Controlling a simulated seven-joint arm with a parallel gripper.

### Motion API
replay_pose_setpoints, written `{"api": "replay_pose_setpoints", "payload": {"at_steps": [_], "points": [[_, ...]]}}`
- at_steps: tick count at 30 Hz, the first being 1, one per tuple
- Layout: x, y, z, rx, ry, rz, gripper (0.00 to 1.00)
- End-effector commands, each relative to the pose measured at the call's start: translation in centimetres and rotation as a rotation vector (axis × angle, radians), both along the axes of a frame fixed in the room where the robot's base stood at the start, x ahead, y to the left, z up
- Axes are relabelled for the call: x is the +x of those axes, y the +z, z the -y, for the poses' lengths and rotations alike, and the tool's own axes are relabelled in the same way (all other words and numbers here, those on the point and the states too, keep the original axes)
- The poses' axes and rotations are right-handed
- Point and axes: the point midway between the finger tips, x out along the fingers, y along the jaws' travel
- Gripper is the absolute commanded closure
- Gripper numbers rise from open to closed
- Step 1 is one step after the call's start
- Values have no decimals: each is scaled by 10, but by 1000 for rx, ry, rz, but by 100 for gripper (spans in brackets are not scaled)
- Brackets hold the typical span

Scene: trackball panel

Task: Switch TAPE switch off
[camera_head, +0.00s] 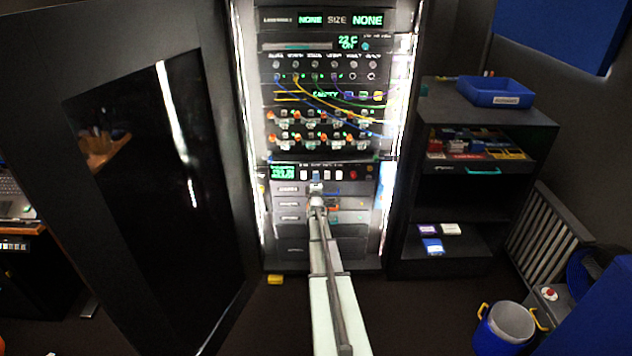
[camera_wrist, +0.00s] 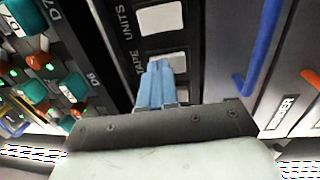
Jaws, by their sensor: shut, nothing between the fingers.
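The dark switch panel shows in the rack in the head view (camera_head: 320,168) with a row of white switches. In the wrist view, the word TAPE (camera_wrist: 137,62) is printed beside a white switch (camera_wrist: 181,61), and UNITS (camera_wrist: 126,22) beside another white switch (camera_wrist: 161,18). My gripper (camera_wrist: 158,66) is shut and empty, its blue fingers together over the switch by TAPE and hiding part of it. Whether the fingertips touch it, and which way it is set, I cannot tell. In the head view my gripper (camera_head: 316,188) is just below the panel's switch row.
A green display (camera_head: 283,172) is left of the switches and a red button (camera_head: 353,175) right of them. Coloured patch cables (camera_head: 320,97) hang above. A blue handle (camera_wrist: 262,50) stands out near my gripper. The open cabinet door (camera_head: 150,200) is at left, dark shelves (camera_head: 470,192) at right.

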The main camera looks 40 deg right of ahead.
Motion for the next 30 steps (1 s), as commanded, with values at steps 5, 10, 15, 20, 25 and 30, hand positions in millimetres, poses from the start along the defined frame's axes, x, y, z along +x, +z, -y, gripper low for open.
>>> {"api": "replay_pose_setpoints", "payload": {"at_steps": [5, 10, 15, 20, 25, 30], "points": [[6, 5, 6, -2, 0, 2, 100], [8, 5, 8, -4, 0, 4, 100], [5, 7, 5, -4, 0, 4, 100], [-6, 8, -6, -4, 0, 4, 100], [-27, 11, -26, 0, 0, 0, 100], [-51, 15, -51, 1, 1, -1, 100]]}}
